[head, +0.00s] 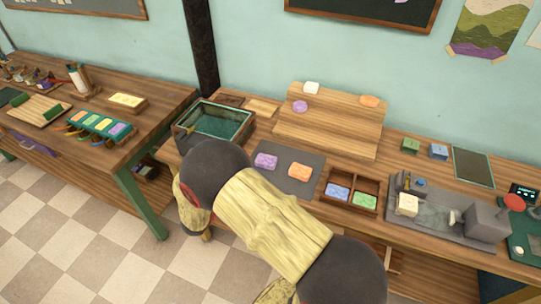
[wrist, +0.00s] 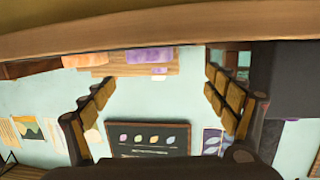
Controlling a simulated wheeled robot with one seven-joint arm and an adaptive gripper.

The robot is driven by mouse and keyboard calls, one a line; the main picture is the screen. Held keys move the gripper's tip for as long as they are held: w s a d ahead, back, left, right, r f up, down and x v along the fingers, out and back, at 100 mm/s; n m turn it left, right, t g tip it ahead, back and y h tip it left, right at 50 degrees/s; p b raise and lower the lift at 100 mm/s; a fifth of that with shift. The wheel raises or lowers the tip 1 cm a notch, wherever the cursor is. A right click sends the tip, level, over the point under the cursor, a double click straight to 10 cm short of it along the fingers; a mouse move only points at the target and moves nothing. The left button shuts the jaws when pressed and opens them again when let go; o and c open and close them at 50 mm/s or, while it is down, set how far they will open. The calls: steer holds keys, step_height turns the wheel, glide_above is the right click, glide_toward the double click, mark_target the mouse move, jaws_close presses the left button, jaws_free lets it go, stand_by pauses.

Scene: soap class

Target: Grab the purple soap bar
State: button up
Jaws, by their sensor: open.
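A purple soap bar (head: 265,161) lies on a dark grey mat (head: 287,183) on the right-hand bench, left of an orange bar (head: 299,171). A smaller purple soap (head: 300,106) rests on the stepped wooden stand behind. In the wrist view, which appears upside down, a purple bar (wrist: 149,55) shows near the top between the fingers, beyond the tips, with an orange bar (wrist: 85,60) to its left. My gripper (wrist: 159,76) is open with nothing between its fingers. In the head view my arm hides most of it, left of and below the mat.
A water-filled basin (head: 240,136) stands left of the mat. A divided wooden tray (head: 354,183) with blue and green bars is to its right. The stepped stand (head: 330,135) rises behind. A grey workstation (head: 440,222) sits farther right. Tiled floor lies clear at left.

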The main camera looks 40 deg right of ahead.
mark_target(267, 159)
steer(key=d, duration=0.2)
steer(key=s+d, duration=0.1)
steer(key=shift+f+g, duration=0.3)
steer(key=b+x, duration=0.2)
steer(key=x, duration=0.4)
steer(key=shift+w+b, duration=0.1)
steer(key=shift+b, duration=0.25)
steer(key=shift+a, duration=0.1)
steer(key=shift+c, duration=1.1)
steer(key=c, duration=1.1)
steer(key=shift+c, duration=0.5)
steer(key=shift+r, duration=0.15)
